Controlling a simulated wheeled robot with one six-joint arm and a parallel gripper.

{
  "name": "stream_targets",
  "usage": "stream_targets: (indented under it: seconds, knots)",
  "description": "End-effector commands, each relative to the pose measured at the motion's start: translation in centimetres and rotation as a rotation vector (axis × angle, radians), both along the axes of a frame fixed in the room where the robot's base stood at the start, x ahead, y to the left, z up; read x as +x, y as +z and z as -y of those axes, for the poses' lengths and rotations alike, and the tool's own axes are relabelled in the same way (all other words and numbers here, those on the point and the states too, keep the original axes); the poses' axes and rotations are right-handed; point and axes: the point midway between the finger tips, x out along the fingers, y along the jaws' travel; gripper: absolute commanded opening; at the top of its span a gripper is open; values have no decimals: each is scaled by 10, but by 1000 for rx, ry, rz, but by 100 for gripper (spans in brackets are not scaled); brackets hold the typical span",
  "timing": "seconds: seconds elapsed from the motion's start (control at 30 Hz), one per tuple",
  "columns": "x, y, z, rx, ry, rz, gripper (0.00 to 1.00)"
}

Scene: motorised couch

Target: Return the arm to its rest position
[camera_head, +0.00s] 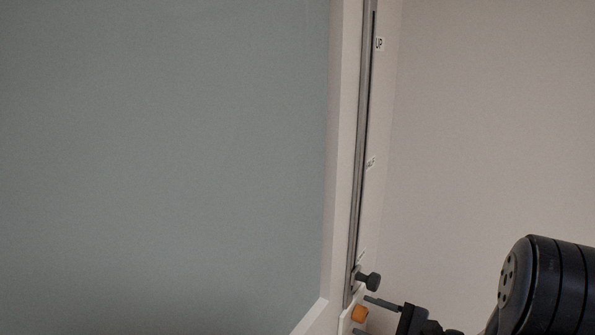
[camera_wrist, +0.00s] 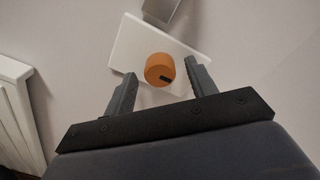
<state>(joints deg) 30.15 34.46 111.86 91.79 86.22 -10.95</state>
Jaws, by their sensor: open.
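My gripper (camera_head: 367,316) is at the bottom of the head view, its fingers pointing left towards an orange knob (camera_head: 359,313). In the wrist view my gripper (camera_wrist: 155,82) is open, with its two dark fingers apart. The orange knob (camera_wrist: 160,68) shows between and just beyond the fingertips, with a dark mark on it. I cannot tell whether a finger touches the knob. The knob sits on a white plate (camera_wrist: 125,52) on the wall.
A grey vertical rail (camera_head: 363,140) with labels, one reading UP, runs beside a large grey-green panel (camera_head: 165,150) in a white frame. A dark slider knob (camera_head: 373,281) sits at the rail's lower end, just above my gripper. A white ribbed object (camera_wrist: 14,100) is at left in the wrist view.

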Motion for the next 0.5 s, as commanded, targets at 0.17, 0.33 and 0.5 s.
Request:
stream_targets:
  seconds: [0.17, 0.33, 0.5]
  knots:
    - [-1, 0, 2, 1, -1, 0, 54]
    - [-7, 1, 13, 5, -3, -7, 54]
    - [-21, 2, 35, 5, -6, -7, 54]
